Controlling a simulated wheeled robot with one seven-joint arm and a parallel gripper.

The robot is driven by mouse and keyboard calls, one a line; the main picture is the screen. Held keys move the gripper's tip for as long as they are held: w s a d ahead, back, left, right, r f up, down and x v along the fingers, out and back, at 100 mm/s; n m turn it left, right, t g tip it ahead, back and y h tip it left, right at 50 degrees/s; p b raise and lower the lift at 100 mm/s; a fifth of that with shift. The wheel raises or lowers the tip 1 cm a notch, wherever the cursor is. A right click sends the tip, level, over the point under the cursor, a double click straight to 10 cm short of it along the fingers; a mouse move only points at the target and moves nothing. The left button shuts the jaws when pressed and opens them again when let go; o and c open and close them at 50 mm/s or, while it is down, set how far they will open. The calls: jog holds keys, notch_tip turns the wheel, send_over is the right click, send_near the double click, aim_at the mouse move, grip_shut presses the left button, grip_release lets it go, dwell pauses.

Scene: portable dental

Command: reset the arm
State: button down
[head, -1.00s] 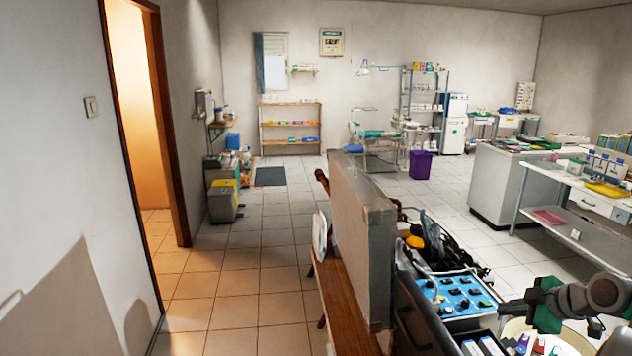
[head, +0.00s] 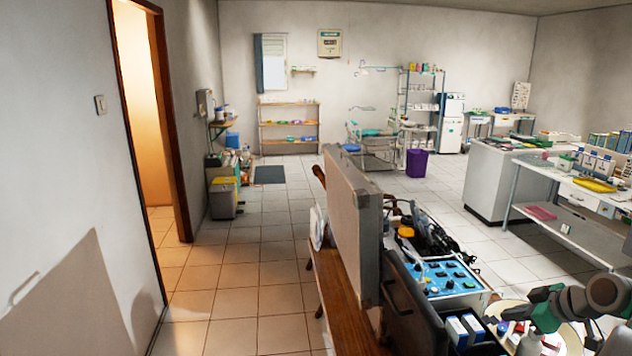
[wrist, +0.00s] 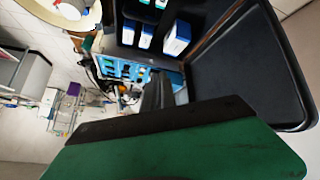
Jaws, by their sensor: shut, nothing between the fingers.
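My gripper (head: 545,308), green and dark grey, shows at the lower right of the head view. It is shut with nothing between its fingers. It hangs above a round cream-coloured tray (head: 574,344) that carries small bottles. My grey and black wrist is partly cut off by the right edge.
An open case (head: 352,215) with a blue control panel (head: 447,277) stands on a wooden table (head: 350,310), left of my gripper. Blue-and-white boxes (head: 465,327) sit in its near part. A white side table (head: 570,195) stands at right. Tiled floor (head: 235,300) is free at left.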

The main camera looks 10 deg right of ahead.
jog(key=s+a+f+m+g, duration=0.4)
jog(key=s+f+m+g, duration=0.2)
jog(key=s+f+m, duration=0.85)
jog(key=s+a+f+n+g+h+b, duration=0.1)
jog(key=s+a+b, duration=0.2)
jog(key=a, duration=0.6)
jog(key=s+a+f+g+h+b, duration=0.1)
jog(key=s+a+g+b, duration=0.15)
jog(key=a, duration=0.65)
jog(key=w+a+r+n+t+b, duration=0.1)
jog(key=w+a+n+t+b, duration=0.1)
jog(key=a, duration=0.5)
jog(key=w+a+r+n+t+b, duration=0.2)
jog(key=a+n, duration=0.3)
jog(key=a, duration=0.3)
jog(key=shift+w+a+r, duration=0.2)
jog(key=shift+a, duration=0.05)
dwell(1.6)
